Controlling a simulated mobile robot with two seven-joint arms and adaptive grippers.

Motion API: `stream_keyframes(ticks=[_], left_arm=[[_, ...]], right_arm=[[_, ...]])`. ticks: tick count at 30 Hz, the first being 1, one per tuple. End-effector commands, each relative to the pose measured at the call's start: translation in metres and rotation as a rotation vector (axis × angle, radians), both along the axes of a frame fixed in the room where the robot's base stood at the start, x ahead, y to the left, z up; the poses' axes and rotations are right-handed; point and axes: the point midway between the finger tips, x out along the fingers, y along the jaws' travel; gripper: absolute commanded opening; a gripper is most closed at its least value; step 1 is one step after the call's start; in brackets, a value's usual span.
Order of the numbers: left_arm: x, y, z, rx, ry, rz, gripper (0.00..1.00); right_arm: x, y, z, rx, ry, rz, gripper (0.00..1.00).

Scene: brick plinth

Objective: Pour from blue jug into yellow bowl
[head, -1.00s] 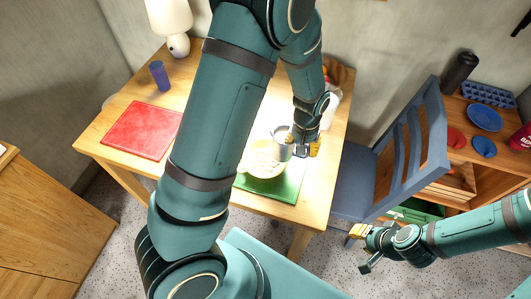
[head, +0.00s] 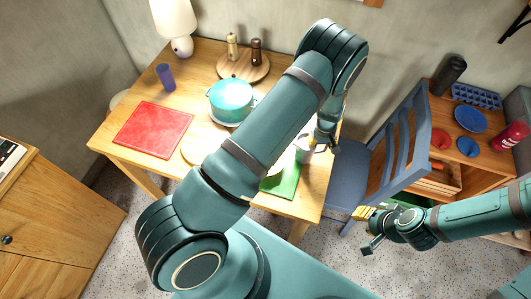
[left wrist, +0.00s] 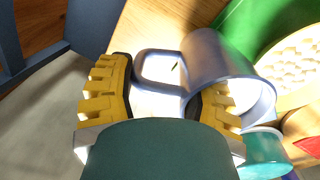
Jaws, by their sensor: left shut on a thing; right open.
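My left gripper (left wrist: 158,80) is shut on the blue jug (left wrist: 213,60), a grey-blue vessel, on its handle side. In the head view the jug (head: 303,148) is small, near the table's right side, and partly hidden by my arm. I cannot tell its exact tilt or whether it touches the table. The pale yellow bowl (left wrist: 298,62) shows at the right edge of the left wrist view, with a bumpy-looking inside, close beside the jug. My arm hides it in the head view. My right gripper (head: 367,231) is open and empty, off the table's front right.
The bowl is over a green mat (head: 288,182). A turquoise pot (head: 230,101), a red mat (head: 152,130), a purple cup (head: 165,77) and a round board with two shakers (head: 244,68) share the table. A blue chair (head: 390,150) stands at its right.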

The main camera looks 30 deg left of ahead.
Motion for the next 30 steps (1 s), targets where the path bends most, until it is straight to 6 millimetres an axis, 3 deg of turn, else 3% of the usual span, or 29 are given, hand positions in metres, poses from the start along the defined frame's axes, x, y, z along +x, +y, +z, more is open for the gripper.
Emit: stream_keyframes(ticks=[17, 30], left_arm=[[0.002, 0.000, -0.002, -0.016, -0.008, 0.024, 0.11], [-0.007, 0.010, 0.011, -0.145, -0.107, 0.022, 0.11]], right_arm=[[0.000, 0.000, 0.005, 0.001, -0.001, 0.000, 0.34], [0.000, 0.000, 0.006, 0.001, -0.001, 0.000, 0.34]])
